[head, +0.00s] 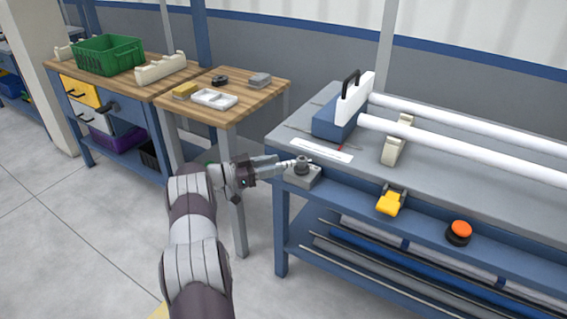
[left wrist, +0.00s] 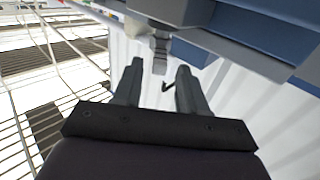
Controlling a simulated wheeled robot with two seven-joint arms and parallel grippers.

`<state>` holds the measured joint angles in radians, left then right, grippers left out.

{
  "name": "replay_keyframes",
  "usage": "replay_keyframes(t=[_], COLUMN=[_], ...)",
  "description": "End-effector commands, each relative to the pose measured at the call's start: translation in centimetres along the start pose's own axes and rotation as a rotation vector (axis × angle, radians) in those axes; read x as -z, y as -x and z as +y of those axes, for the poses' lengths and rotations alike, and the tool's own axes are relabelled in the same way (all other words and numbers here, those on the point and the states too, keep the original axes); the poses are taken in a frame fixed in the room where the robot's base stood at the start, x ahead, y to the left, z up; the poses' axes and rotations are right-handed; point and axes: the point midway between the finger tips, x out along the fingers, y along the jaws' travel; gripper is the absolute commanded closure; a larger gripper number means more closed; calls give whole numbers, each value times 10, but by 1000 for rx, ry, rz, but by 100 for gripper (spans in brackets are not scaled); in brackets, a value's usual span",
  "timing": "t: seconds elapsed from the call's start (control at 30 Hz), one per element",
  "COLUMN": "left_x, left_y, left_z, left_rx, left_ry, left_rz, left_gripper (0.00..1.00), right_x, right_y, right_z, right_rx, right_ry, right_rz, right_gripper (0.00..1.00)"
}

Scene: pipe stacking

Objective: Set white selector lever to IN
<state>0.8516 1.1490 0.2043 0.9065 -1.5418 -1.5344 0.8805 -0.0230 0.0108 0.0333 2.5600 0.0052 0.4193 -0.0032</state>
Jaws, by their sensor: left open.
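The grey selector box (head: 303,176) is fixed at the front left corner of the workbench, with a dark round hub (head: 302,166) on top. A small pale piece at the hub's left side looks like the white lever; its exact setting and any IN mark are too small to read. My left gripper (head: 280,165) is open, with its fingertips just left of the hub. In the left wrist view the two fingers (left wrist: 160,67) stand apart, and a grey lever-like part (left wrist: 160,47) shows just beyond and between their tips. I cannot tell whether they touch it. My right gripper is not in view.
The workbench (head: 450,190) carries a blue and white fixture (head: 335,122), two long white pipes (head: 460,145) and a cream support (head: 397,140). A yellow pedal-like part (head: 390,203) and an orange button (head: 461,229) sit along its front. A wooden table (head: 245,95) stands left.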

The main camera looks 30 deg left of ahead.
Motion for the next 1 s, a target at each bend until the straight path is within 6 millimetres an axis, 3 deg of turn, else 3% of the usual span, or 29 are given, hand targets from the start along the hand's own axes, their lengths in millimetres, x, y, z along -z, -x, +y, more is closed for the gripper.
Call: replay_keyframes(t=[0.2,0.33,0.5,1.0], left_x=[0,-1,-1,-1], left_y=[59,79,87,86], left_z=[0,0,0,0], left_rx=[3,0,-1,0], left_ry=[1,2,2,-13], left_rz=[0,0,1,0], left_gripper=[58,58,58,58], right_x=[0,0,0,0], right_y=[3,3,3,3], right_z=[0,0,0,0], right_rx=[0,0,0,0], right_ry=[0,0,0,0], right_rz=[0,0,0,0], right_gripper=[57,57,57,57])
